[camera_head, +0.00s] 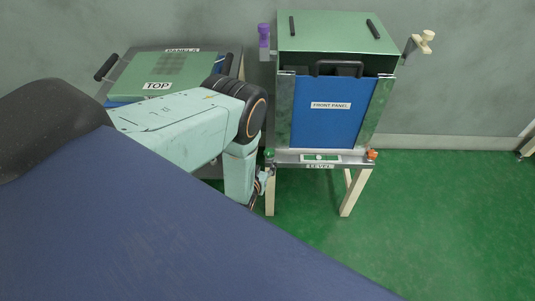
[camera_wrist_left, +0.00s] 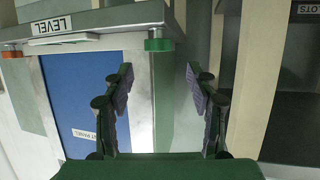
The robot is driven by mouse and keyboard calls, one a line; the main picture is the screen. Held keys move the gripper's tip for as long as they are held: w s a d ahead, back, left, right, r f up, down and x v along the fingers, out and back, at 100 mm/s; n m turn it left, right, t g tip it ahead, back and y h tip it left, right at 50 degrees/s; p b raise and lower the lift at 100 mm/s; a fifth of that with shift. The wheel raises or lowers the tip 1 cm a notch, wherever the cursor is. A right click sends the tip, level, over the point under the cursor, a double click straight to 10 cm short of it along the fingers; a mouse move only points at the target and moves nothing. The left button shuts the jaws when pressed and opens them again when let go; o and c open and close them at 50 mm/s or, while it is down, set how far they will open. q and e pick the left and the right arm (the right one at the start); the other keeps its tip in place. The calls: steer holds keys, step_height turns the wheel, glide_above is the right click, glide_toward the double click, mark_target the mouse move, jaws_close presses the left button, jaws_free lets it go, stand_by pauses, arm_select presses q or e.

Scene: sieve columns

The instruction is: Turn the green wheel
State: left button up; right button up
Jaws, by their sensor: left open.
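The green wheel (camera_head: 269,154) is a small round knob at the left front corner of the stand's ledge in the head view. In the left wrist view the green wheel (camera_wrist_left: 158,45) shows as a green disc under a grey metal edge, just beyond the fingertips and roughly centred between them. My left gripper (camera_wrist_left: 160,72) is open and empty, its two dark padded fingers apart. In the head view the left gripper (camera_head: 265,180) is just below the wheel, partly hidden by my arm. I cannot tell whether it touches the wheel. My right gripper does not show.
The stand carries a blue front panel (camera_head: 331,112) under a green top (camera_head: 337,32). Its ledge has a level (camera_head: 320,158) and an orange wheel (camera_head: 372,155) at the right. A purple knob (camera_head: 264,35) is upper left. A panel marked TOP (camera_head: 157,86) lies left. Green floor is clear at right.

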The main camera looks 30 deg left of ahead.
mark_target(269, 153)
arm_select(q)
steer(key=b+x, duration=0.1)
steer(key=x, duration=0.2)
steer(key=b+x, duration=0.2)
steer(key=x, duration=0.2)
steer(key=shift+w+d+f, duration=0.1)
steer(key=shift+d, duration=0.1)
steer(key=shift+a, duration=0.1)
steer(key=c, duration=1.2)
